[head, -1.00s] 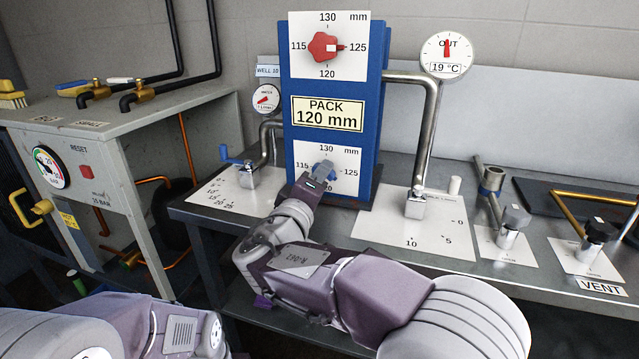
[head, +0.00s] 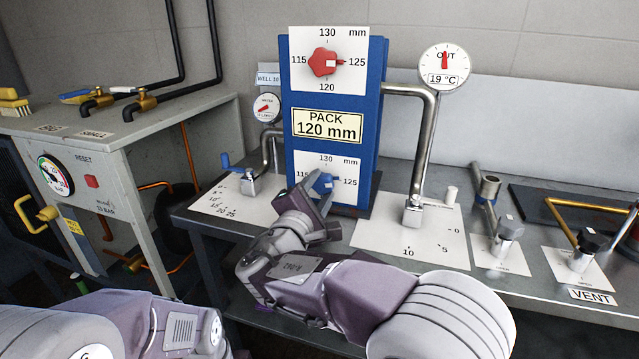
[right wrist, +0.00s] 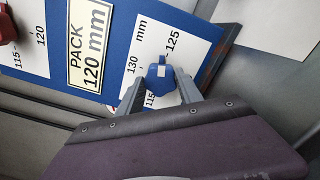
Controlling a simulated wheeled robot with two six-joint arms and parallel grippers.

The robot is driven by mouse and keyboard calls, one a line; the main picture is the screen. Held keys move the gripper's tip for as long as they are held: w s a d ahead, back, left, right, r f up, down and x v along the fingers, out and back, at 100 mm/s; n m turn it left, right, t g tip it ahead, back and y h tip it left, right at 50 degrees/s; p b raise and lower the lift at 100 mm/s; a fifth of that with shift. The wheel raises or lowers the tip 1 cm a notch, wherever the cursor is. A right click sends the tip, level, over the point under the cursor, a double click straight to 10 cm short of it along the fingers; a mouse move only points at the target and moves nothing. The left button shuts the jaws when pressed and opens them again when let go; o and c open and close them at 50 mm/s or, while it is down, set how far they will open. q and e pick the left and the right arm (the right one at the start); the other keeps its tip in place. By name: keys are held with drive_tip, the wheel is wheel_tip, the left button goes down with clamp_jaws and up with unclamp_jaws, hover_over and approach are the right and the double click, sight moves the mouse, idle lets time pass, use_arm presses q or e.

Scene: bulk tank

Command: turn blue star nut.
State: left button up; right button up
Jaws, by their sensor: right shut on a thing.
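The blue star nut (head: 323,183) sits on the lower white scale plate (head: 346,166) of the blue pack frame. My right gripper (head: 317,189) is at the nut and covers the lower left of its scale. In the right wrist view, the blue nut (right wrist: 157,82) is between the two fingers of my right gripper (right wrist: 159,88), which are shut on it. A white mark on the nut points roughly toward the 125 side in that view. The 120 label is hidden. My left gripper is out of view; only part of my left arm shows.
A red star nut (head: 324,62) is on the upper plate, above the yellow PACK 120 mm label (head: 326,123). A blue-handled valve (head: 238,170) stands left of the frame, and a steel pipe (head: 425,140) with a lever valve stands right. A grey cabinet (head: 130,150) is at left.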

drive_tip(key=n+p, duration=0.3)
drive_tip(key=n, duration=0.1)
drive_tip(key=shift+r+n, duration=0.15)
drive_tip(key=shift+n, duration=0.25)
drive_tip(key=n+p, duration=0.7)
drive_tip(key=shift+p, duration=0.35)
drive_tip(key=shift+f+n+p, duration=0.2)
drive_tip(key=shift+n+p, duration=1.6)
drive_tip(key=o, duration=1.4)
drive_tip(key=shift+c, duration=0.2)
drive_tip(key=shift+a, duration=0.1)
drive_tip(key=v, duration=0.9)
drive_tip(key=shift+p, duration=0.35)
